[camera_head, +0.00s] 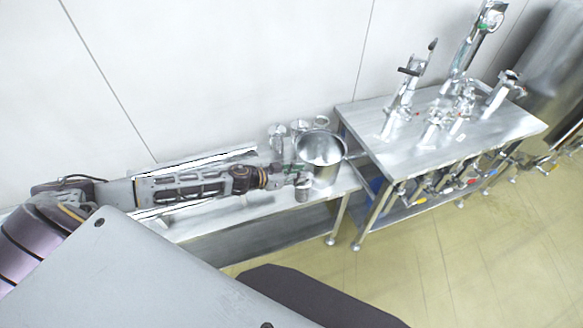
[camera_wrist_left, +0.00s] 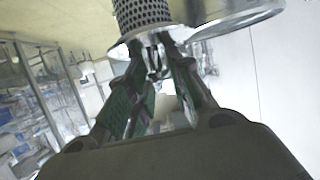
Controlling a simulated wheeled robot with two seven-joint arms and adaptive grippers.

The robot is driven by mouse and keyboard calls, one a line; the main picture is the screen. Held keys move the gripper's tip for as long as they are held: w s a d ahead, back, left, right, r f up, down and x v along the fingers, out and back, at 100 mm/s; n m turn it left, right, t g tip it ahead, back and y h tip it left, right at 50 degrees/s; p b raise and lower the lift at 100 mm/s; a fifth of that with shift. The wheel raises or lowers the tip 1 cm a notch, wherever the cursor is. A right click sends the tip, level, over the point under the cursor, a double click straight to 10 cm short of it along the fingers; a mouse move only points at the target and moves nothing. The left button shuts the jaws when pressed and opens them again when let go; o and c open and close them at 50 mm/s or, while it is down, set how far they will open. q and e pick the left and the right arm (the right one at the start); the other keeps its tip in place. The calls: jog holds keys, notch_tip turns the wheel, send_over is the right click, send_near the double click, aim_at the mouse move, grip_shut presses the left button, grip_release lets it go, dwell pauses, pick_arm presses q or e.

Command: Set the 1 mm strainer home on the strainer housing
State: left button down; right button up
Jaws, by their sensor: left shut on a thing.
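My left gripper (camera_head: 284,182) is at the right end of the left arm, over the low bench. It is shut on a small metal strainer (camera_head: 303,190), held in front of the steel pot. In the left wrist view the strainer (camera_wrist_left: 142,14) shows a perforated dark mesh with a bright metal collar; its upper end is cut off by the frame. The green-padded fingers (camera_wrist_left: 158,75) close below that collar. The strainer housing cannot be told apart for certain among the metal fittings (camera_head: 436,125) on the right-hand table. My right gripper is not in view.
A steel pot (camera_head: 320,149) and several small metal vessels (camera_head: 278,132) stand on the low bench (camera_head: 240,213) by the wall. The steel table (camera_head: 497,130) to the right carries upright pipe fittings, with coloured-handled parts below. The floor (camera_head: 400,275) in front is clear.

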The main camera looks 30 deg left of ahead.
aim_at(307, 185)
pick_arm(q)
jog(key=d, duration=0.1)
jog(key=s+d+n+y, duration=0.1)
jog(key=d+n+t, duration=0.1)
jog(key=shift+s+d+f+y, duration=0.3)
jog(key=shift+s+f+y, duration=0.05)
jog(key=shift+y, duration=0.05)
jog(key=shift+s+d+f+n+t+y, duration=0.2)
jog(key=shift+s+d+n+t+y, duration=0.3)
jog(key=shift+s+d+n+y, duration=0.1)
jog(key=s+a+f+n+y+b, duration=0.3)
jog(key=s+f+n+y+b, duration=0.1)
jog(key=s+f+y, duration=0.1)
jog(key=shift+f+t, duration=0.15)
jog(key=shift+t, duration=0.25)
jog(key=shift+d, duration=0.2)
dwell(0.5)
